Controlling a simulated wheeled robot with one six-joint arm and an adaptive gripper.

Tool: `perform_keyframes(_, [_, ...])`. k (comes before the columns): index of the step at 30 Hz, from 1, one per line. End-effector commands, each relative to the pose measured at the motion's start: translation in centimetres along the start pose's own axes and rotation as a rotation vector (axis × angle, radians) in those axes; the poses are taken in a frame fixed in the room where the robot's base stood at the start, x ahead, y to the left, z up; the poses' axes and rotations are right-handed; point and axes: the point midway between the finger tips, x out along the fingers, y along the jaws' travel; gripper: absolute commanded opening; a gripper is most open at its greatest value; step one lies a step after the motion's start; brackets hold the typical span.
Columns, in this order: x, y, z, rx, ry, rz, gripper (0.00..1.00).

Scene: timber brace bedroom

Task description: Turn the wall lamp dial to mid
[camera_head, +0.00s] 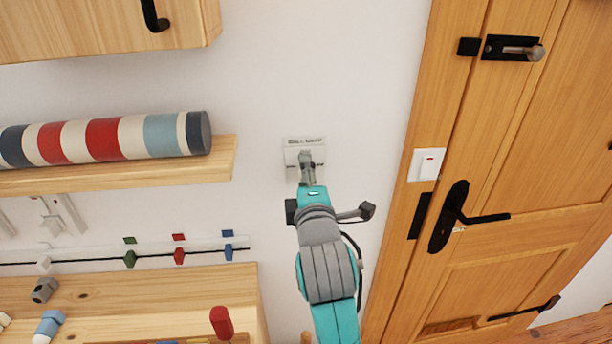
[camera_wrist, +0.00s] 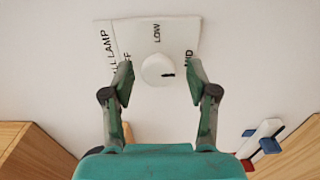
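The white wall lamp plate (camera_head: 291,157) is on the white wall in the head view, partly covered by my gripper (camera_head: 306,168). In the wrist view the plate (camera_wrist: 132,40) carries the words LOW and MID, with "LAMP" at its left edge; other lettering is partly hidden. The round white dial (camera_wrist: 153,66) is near the middle of the plate. Its dark mark is on the right side, towards the MID label. My gripper (camera_wrist: 160,82) is open, its fingers left and right of the dial with visible gaps on both sides. I cannot tell how deep the fingertips reach.
A white light switch (camera_head: 427,165) and a wooden door (camera_head: 510,160) with a black handle are right of the lamp plate. A wooden shelf (camera_head: 120,180) with a striped roll is to the left. A rail with coloured hooks and a wooden worktop are below it.

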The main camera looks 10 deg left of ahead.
Motion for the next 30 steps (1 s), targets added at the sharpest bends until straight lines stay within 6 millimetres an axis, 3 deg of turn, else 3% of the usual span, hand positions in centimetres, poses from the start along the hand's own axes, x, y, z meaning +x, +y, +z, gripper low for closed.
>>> perform_keyframes(11, [-1.1,0.0,0.0,0.000,0.000,0.002,0.58])
perform_keyframes(24, [-9.2,-0.1,-0.1,0.000,0.002,0.000,0.58])
perform_keyframes(30, [-11.4,0.0,0.0,0.000,0.000,0.001,0.58])
